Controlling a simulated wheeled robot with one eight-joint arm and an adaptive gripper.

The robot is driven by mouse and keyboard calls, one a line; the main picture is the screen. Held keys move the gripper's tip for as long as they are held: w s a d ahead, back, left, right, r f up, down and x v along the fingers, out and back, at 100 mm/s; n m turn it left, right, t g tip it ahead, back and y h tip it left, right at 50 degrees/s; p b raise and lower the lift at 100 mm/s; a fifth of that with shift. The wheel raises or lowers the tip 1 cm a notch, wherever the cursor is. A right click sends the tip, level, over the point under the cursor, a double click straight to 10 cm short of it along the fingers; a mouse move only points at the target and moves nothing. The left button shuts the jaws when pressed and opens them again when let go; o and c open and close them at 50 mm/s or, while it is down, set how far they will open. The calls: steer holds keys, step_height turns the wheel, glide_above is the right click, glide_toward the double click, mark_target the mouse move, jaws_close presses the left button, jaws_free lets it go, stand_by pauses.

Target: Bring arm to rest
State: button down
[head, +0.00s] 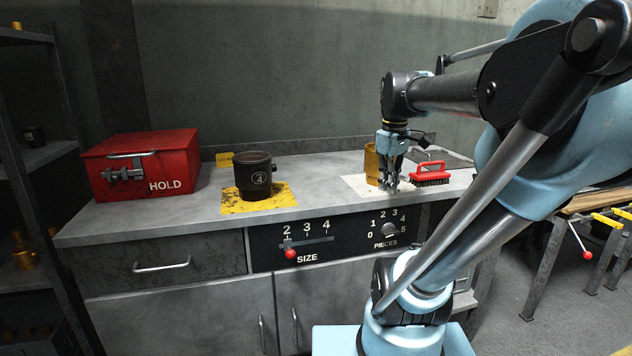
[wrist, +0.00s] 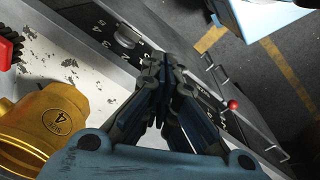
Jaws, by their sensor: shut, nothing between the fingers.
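My gripper (head: 389,178) hangs pointing down over the right part of the bench top, above the white mat (head: 356,184). Its fingers are together with nothing between them. In the wrist view, my gripper (wrist: 158,70) shows its fingers closed over the bench's front edge. A brass cylinder marked 4 (wrist: 50,113) is close beside it there. In the head view the brass cylinder (head: 370,163) stands just behind and left of the fingers, partly hidden by them. Whether they touch cannot be told.
A red-handled brush (head: 430,173) lies right of my gripper. A dark pot (head: 254,176) stands on a yellow mat (head: 283,198). A red HOLD box (head: 139,166) sits at the left. The front panel carries a SIZE slider (head: 290,253) and a PIECES knob (head: 391,229).

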steer(key=s+f+m, duration=0.4)
steer(key=s+f, duration=0.1)
steer(key=f, duration=0.4)
steer(key=s+f+m+t, duration=0.1)
steer(key=s+f+m, duration=0.2)
steer(key=f, duration=0.6)
steer(key=shift+s+a+m, duration=0.4)
steer(key=shift+s, duration=0.5)
